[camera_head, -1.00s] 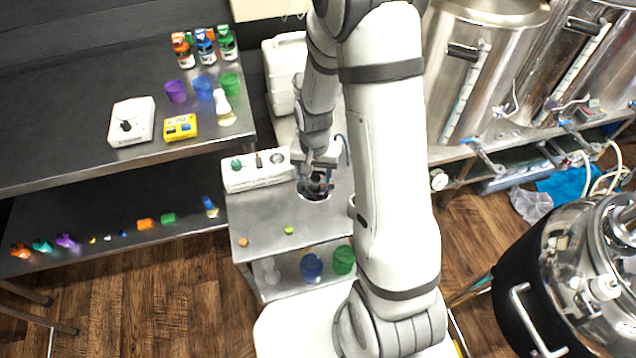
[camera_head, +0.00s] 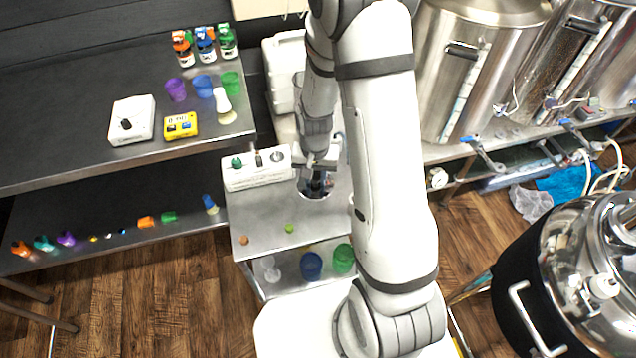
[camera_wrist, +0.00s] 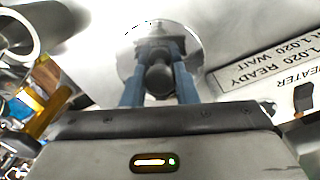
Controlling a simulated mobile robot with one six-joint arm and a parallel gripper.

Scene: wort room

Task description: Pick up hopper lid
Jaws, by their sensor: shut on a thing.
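The hopper lid (camera_wrist: 127,52) is a pale round disc with a dark knob (camera_wrist: 158,78) in the wrist view. My gripper (camera_wrist: 158,70) is shut on this knob with its two blue fingers on either side. In the head view my gripper (camera_head: 318,163) is over the steel stand, just above a dark round opening (camera_head: 316,188) in its top. In that view the arm mostly hides the lid, and its exact height above the opening is hard to tell.
A white control box (camera_head: 256,168) stands close left of the opening. A white canister (camera_head: 285,75) is behind. Small orange and green pieces lie on the stand top (camera_head: 265,215). Large steel tanks (camera_head: 480,60) stand at the right, and a black-sided vessel (camera_head: 545,275) at front right.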

